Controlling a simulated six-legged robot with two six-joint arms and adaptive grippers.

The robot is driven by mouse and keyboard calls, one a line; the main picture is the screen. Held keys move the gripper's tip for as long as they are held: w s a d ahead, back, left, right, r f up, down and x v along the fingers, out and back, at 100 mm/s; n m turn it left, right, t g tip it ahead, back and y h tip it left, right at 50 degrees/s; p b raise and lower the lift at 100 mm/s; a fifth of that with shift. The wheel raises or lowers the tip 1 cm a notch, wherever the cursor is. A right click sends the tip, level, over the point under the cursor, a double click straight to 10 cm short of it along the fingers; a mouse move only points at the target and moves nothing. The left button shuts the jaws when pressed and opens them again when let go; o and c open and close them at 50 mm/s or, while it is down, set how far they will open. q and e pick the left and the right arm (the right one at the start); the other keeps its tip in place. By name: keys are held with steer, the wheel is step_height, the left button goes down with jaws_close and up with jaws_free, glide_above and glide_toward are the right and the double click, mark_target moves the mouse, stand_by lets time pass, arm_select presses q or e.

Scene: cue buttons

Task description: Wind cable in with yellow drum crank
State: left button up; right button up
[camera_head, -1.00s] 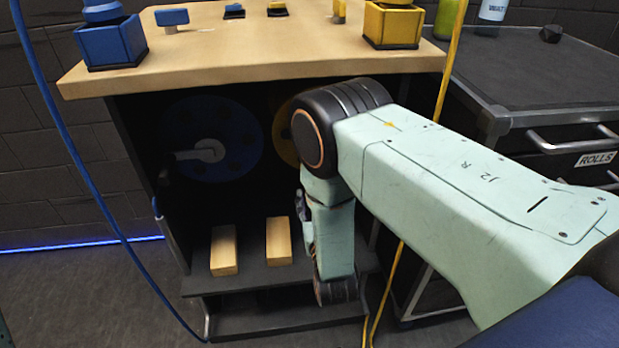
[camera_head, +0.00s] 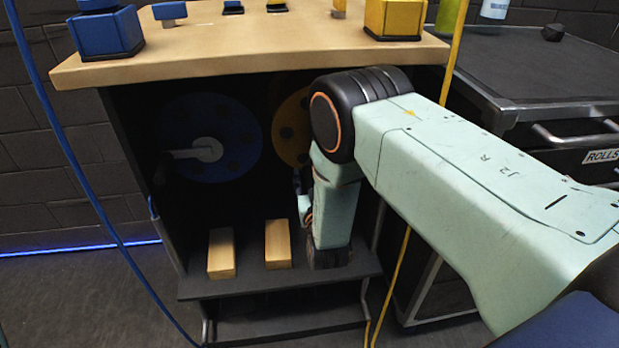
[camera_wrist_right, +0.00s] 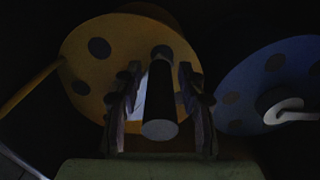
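The yellow drum (camera_head: 288,130) sits inside the dark cabinet under the bench, partly hidden behind my right arm in the head view. In the right wrist view the yellow drum (camera_wrist_right: 90,75) faces me, with its dark crank handle (camera_wrist_right: 159,95) pointing toward the camera. My right gripper (camera_wrist_right: 159,72) has a finger on each side of the handle. Narrow gaps seem to show between fingers and handle, so it looks open around it. The yellow cable (camera_head: 454,50) hangs down at the bench's right side. My left gripper is not in view.
A blue drum (camera_head: 210,150) with a grey crank (camera_head: 206,150) sits left of the yellow one. Two wooden blocks (camera_head: 221,255) lie on the lower shelf (camera_head: 250,286). A blue cable (camera_head: 62,135) hangs at left. A dark drawer cart (camera_head: 540,85) stands at right.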

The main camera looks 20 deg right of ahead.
jaws_close()
stand_by(0.4)
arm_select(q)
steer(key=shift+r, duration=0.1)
